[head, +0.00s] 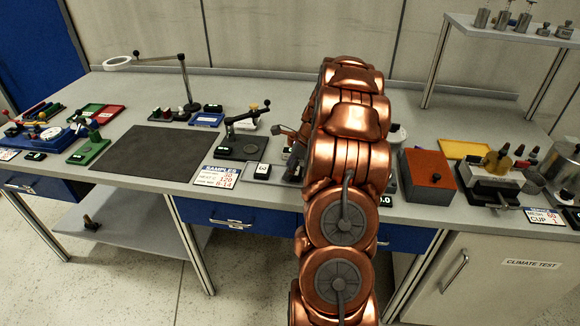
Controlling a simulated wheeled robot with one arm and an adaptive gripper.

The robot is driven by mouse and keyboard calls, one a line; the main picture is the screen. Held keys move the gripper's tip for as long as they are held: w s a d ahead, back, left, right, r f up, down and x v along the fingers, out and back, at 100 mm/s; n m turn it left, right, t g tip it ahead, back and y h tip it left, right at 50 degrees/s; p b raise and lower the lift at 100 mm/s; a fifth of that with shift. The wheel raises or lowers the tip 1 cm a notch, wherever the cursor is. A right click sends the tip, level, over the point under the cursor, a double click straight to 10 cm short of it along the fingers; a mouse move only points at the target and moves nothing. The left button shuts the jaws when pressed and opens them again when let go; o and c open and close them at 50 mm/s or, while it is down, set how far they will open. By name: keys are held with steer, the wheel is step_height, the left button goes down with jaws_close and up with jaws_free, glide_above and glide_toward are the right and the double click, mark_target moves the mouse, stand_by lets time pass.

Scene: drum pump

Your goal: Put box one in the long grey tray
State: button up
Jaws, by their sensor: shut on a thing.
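My gripper (294,152) is mostly hidden behind my copper arm; only a small dark part shows at the arm's left edge, low over the middle of the bench. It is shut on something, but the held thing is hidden. I cannot pick out box one. A long grey tray (283,193) lies at the bench's front edge. Its left part shows and my arm covers its middle. A black block marked 3 (262,171) is at its left end.
A dark mat (146,152) lies left of a samples card (219,175). A black stand (242,146) is behind the tray. An orange-brown box (427,178) and a yellow tray (463,149) are on the right. A raised shelf (510,33) is at the back right.

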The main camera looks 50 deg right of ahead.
steer(key=shift+f, duration=0.1)
steer(key=o, duration=1.2)
